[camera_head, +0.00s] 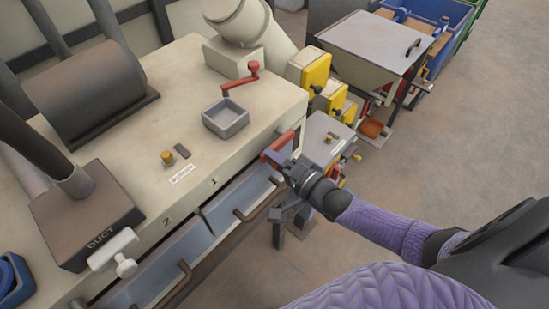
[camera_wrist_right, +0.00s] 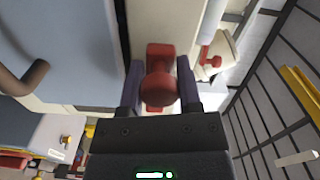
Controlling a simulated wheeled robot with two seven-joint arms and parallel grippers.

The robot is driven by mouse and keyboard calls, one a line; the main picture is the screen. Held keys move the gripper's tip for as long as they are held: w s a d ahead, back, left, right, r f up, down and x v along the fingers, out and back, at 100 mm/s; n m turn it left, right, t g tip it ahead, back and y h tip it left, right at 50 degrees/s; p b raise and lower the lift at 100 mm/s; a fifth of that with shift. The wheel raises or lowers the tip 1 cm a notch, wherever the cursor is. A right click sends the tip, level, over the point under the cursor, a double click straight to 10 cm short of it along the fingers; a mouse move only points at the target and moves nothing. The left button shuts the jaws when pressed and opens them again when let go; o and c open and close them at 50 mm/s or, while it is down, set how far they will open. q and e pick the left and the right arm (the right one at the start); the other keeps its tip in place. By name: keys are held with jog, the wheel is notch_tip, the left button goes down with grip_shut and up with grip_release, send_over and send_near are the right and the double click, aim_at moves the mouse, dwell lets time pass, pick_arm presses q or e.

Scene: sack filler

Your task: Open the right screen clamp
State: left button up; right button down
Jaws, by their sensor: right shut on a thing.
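The right screen clamp is a red lever (camera_head: 277,150) at the right end of the machine's front edge, above the drawer marked 1. In the right wrist view its round red knob (camera_wrist_right: 158,88) sits between the two dark fingers of my right gripper (camera_wrist_right: 160,85). In the head view my right gripper (camera_head: 291,167) is at the lever, its arm coming in from the lower right. The gripper is shut on the red lever; the fingers hide part of it. My left gripper is not in view.
A white T-shaped handle (camera_head: 115,250) sits at the machine's left front. Drawers with brown bar handles (camera_head: 262,200) lie below the edge. A red crank (camera_head: 242,80) and an open grey box (camera_head: 226,118) are on top. Open floor (camera_head: 440,150) lies to the right.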

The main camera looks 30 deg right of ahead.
jog(key=c, duration=0.7)
grip_release()
jog(key=shift+w+r, duration=0.15)
jog(key=shift+r, duration=0.15)
jog(key=o, duration=0.4)
jog(key=shift+d+f, duration=0.1)
jog(key=shift+f, duration=0.05)
jog(key=v, duration=1)
